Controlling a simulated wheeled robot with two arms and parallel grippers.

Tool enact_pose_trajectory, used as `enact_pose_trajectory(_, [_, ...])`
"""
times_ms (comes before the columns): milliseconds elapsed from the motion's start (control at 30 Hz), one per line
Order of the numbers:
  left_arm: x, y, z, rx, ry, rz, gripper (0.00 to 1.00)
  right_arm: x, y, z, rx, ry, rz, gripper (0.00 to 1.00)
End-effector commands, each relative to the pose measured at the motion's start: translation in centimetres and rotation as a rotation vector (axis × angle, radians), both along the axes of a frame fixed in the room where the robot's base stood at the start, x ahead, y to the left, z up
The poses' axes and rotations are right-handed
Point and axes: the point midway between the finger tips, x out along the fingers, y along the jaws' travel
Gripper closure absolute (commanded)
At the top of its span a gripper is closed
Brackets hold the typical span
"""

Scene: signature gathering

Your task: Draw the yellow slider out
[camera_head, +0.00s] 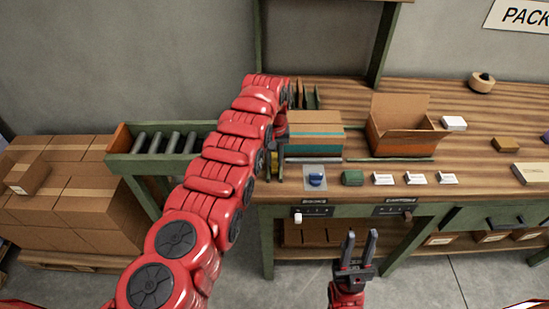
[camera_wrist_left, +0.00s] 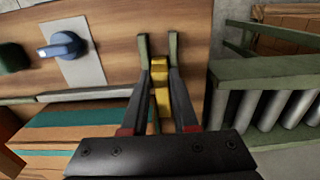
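The yellow slider (camera_wrist_left: 160,84) stands between two green posts at the wooden bench's edge in the left wrist view. Only a sliver of it shows beside my arm in the head view. My left gripper (camera_wrist_left: 160,76) reaches to it with one finger on each side of the slider. The fingers look parted, with a narrow gap to the slider; whether they touch it is hard to tell. In the head view my red left arm hides most of this spot. My right gripper (camera_head: 360,236) is open and empty, low in front of the bench.
A roller conveyor (camera_head: 165,144) stands left of the bench. A blue knob (camera_head: 316,180) on a pale plate, a green block (camera_head: 352,178) and white cards line the bench front. A teal-striped box (camera_head: 314,130) and an open carton (camera_head: 402,138) stand behind. Stacked cartons (camera_head: 70,215) fill the left.

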Motion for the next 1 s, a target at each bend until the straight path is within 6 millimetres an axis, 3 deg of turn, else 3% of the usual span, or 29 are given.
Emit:
enact_pose_trajectory(67, [0.01,-0.01,-0.02,0.000,0.000,0.000,1.00,0.00,0.00,-0.01,0.000,0.000,0.000,0.65])
enact_pose_trajectory(1000, [-0.02,-0.01,-0.04,0.000,0.001,0.000,1.00,0.00,0.00,-0.02,0.000,0.000,0.000,0.65])
